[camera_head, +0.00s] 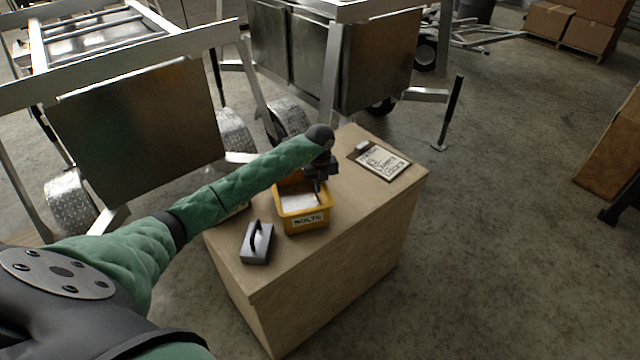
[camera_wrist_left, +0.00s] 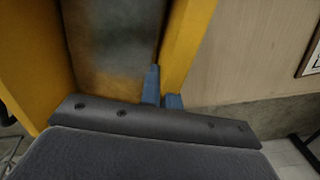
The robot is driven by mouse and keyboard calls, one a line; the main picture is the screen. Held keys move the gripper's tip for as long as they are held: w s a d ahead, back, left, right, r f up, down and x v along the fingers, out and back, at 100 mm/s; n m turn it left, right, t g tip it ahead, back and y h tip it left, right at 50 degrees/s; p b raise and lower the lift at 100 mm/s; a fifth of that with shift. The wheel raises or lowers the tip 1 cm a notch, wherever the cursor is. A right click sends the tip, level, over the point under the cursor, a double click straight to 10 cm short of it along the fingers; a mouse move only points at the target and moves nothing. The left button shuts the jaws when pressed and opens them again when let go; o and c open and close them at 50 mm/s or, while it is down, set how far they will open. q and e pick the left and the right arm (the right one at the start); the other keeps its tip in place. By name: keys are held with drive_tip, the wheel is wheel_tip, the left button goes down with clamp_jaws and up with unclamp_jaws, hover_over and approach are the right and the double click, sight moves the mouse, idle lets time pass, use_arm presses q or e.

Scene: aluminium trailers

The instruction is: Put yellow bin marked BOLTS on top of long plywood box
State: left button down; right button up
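The yellow bin marked BOLTS (camera_head: 305,219) is at the middle of the plywood box's top (camera_head: 345,215), its label facing me. I cannot tell whether it rests on the wood or hangs just above it. Its grey contents show inside. My left gripper (camera_head: 317,188) reaches down at the bin's right rim. In the left wrist view the two blue fingertips (camera_wrist_left: 162,98) are close together, one on each side of the yellow bin wall (camera_wrist_left: 186,45), and look shut on it. My right gripper is not in view.
A grey block with a black handle (camera_head: 257,242) lies left of the bin, and a clipboard (camera_head: 381,161) lies behind it to the right. Aluminium trailers (camera_head: 140,125) stand behind. A small thing under my arm is mostly hidden.

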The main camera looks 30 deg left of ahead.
use_arm(q)
drive_tip(key=shift+f, duration=0.15)
idle(0.3)
drive_tip(key=c, duration=1.6)
unclamp_jaws()
drive_tip(key=shift+c, duration=0.2)
